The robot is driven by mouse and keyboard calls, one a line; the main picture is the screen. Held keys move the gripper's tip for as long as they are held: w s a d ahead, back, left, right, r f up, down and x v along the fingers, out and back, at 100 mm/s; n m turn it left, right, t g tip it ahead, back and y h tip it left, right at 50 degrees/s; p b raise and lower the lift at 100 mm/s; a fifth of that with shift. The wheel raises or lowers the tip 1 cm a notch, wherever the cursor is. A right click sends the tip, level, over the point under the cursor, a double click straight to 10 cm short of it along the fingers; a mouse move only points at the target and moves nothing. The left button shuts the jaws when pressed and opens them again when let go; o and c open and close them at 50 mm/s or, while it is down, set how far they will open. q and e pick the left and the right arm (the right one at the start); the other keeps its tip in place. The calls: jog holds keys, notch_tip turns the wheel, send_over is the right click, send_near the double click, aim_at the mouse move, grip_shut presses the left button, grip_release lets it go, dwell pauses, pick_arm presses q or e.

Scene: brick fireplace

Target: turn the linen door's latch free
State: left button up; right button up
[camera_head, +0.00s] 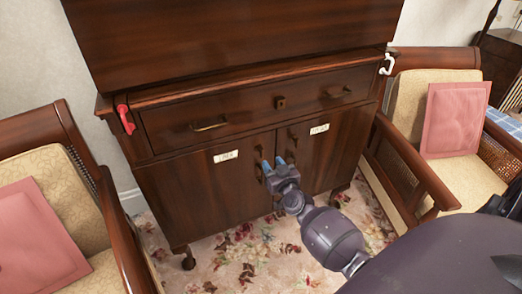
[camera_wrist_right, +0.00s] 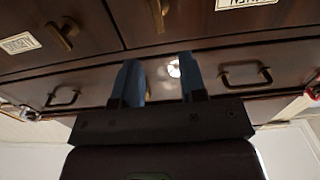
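The dark wood cabinet (camera_head: 200,195) has two lower doors, each with a pale label. The left label (camera_head: 225,156) and right label (camera_head: 319,129) are too small to read surely, so I cannot tell which door is the linen one. In the wrist view (camera_wrist_right: 158,84), latches (camera_wrist_right: 62,35) (camera_wrist_right: 158,12) lie beyond the fingers. My left gripper is out of view.
A drawer (camera_head: 240,110) with brass handles is above the doors. A red hook (camera_head: 125,119) and a white hook (camera_head: 388,64) are at the cabinet's sides. Armchairs with pink cushions (camera_head: 455,119) (camera_head: 38,238) flank it. Floral carpet (camera_head: 245,262) lies in front.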

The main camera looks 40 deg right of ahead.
aim_at(263, 150)
jog(key=b+x, duration=0.1)
jog(key=x, duration=0.6)
jog(key=shift+w+f+b, duration=0.2)
jog(key=shift+w+b, duration=0.05)
jog(key=shift+b, duration=0.1)
jog(key=shift+w+d+r, duration=0.15)
jog(key=shift+w, duration=0.4)
grip_shut()
